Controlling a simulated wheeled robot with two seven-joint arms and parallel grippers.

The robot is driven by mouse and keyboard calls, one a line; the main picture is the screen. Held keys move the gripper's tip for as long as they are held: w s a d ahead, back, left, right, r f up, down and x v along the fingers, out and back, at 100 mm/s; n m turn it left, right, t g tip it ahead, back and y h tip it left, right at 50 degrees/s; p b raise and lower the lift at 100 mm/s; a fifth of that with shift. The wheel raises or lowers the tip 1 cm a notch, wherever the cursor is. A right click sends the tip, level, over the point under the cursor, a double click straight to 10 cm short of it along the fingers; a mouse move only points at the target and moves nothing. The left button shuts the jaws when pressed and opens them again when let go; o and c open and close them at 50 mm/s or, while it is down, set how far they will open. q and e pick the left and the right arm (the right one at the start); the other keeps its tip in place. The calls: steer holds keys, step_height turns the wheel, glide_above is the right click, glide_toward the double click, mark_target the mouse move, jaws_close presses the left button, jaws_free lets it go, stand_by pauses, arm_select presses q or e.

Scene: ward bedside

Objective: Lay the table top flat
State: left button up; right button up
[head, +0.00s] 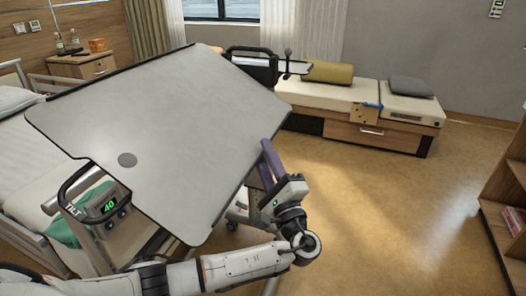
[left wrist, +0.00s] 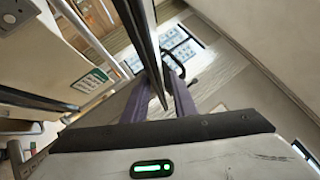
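The grey table top (head: 165,115) is tilted and fills the middle of the head view, over the bed's side. A dark handle marked TILT (head: 72,190) is at its lower left corner, beside a green display reading 40 (head: 109,206). My left gripper (head: 267,160) is at the table top's right edge. In the left wrist view the purple fingers (left wrist: 160,100) are apart, with the table top's thin edge (left wrist: 152,55) between them and gaps showing beside it. Actual contact is hard to tell. My right gripper is out of view.
The bed (head: 22,150) lies at the left, partly under the table top. A bedside cabinet (head: 85,67) with bottles is behind it. A low bench with cushions (head: 330,98) stands at the back. A wooden shelf (head: 505,205) is at the right. The floor (head: 390,210) between is clear.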

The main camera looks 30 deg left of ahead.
arm_select(q)
steer(key=shift+w+a+r, duration=0.2)
steer(key=shift+w+a, duration=0.15)
steer(key=shift+a, duration=0.1)
jaws_close()
